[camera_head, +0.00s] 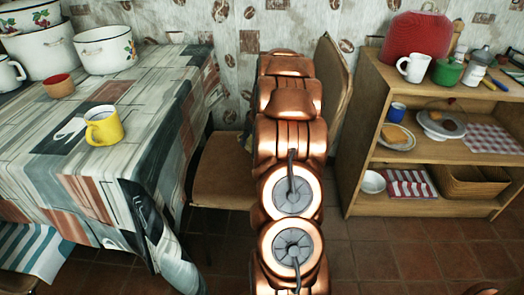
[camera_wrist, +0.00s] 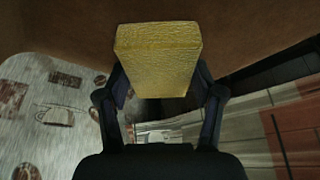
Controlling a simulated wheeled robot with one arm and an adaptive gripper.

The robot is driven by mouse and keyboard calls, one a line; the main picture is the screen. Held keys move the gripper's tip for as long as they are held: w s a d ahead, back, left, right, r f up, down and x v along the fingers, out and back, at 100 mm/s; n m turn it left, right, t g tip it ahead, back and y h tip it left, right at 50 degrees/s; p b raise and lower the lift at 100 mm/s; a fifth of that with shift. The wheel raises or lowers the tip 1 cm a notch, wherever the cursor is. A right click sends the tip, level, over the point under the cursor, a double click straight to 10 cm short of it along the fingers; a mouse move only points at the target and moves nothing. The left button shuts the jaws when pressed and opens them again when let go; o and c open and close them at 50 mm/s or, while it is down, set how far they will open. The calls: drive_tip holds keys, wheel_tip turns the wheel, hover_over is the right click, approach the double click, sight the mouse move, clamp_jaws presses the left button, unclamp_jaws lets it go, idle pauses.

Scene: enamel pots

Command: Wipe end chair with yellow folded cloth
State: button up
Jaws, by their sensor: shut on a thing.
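The yellow folded cloth (camera_wrist: 158,50) is a thick block with a creased surface, in the upper middle of the wrist view. My gripper (camera_wrist: 158,85) is shut on it, with one dark finger at each side. Behind the cloth is a plain brown surface (camera_wrist: 255,25), which looks like the chair seat. I cannot tell whether the cloth touches it. In the head view the end chair (camera_head: 222,172) stands between the table and the shelf, with its tan seat at the left of my arm and its backrest (camera_head: 333,82) at the right.
A table with a patterned cloth (camera_head: 105,180) stands close at the left, bearing a yellow mug (camera_head: 103,126), a red-brown cup (camera_head: 60,86) and white enamel pots (camera_head: 105,49). A wooden shelf (camera_head: 350,150) with dishes stands at the right. Tiled floor (camera_head: 380,250) is open in front.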

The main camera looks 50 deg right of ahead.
drive_tip(key=shift+r+p, duration=0.4)
drive_tip(key=shift+r, duration=1.1)
